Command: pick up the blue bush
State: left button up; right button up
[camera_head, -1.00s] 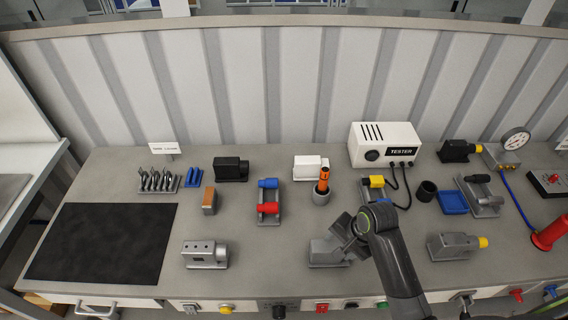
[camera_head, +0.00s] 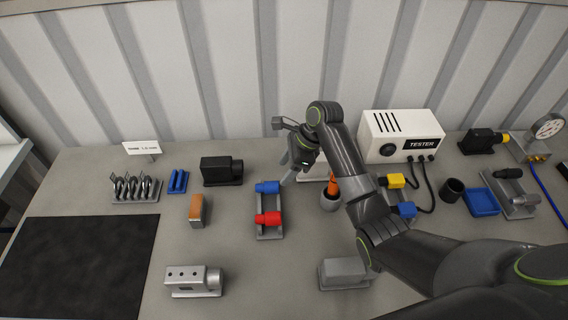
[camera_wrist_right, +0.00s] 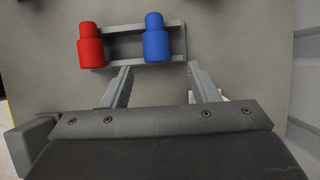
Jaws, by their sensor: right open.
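The blue bush (camera_head: 268,187) lies at the far end of a grey holder (camera_head: 262,231), with a red bush (camera_head: 268,218) nearer the front. In the right wrist view the blue bush (camera_wrist_right: 156,38) is just ahead of my open fingers, beside the red bush (camera_wrist_right: 91,45) on its left. My right gripper (camera_head: 287,180) is above the bench, to the right of the blue bush. In the wrist view my right gripper (camera_wrist_right: 160,80) is open and empty, with its fingertips apart from the bush. My left gripper is not in view.
An orange-handled tool (camera_head: 333,184) in a round cup (camera_head: 330,202) stands right of the holder, partly behind my arm. A black block (camera_head: 221,170), an orange-brown block (camera_head: 196,208) and a white tester (camera_head: 400,135) stand nearby. Bare bench lies in front of the holder.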

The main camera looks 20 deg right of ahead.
aim_at(276, 183)
jog(key=f+b, duration=0.1)
jog(key=a+b, duration=0.1)
jog(key=b, duration=0.1)
jog(key=shift+s+f, duration=0.3)
jog(key=shift+f, duration=0.1)
jog(key=b+x, duration=0.3)
jog(key=b, duration=0.1)
jog(key=shift+d+f+b, duration=0.1)
jog(key=shift+b, duration=0.3)
jog(key=x, duration=0.3)
jog(key=shift+w+p, duration=0.15)
jog(key=shift+p, duration=0.2)
jog(key=shift+a+f, duration=0.25)
jog(key=shift+a, duration=0.05)
jog(key=c, duration=1.1)
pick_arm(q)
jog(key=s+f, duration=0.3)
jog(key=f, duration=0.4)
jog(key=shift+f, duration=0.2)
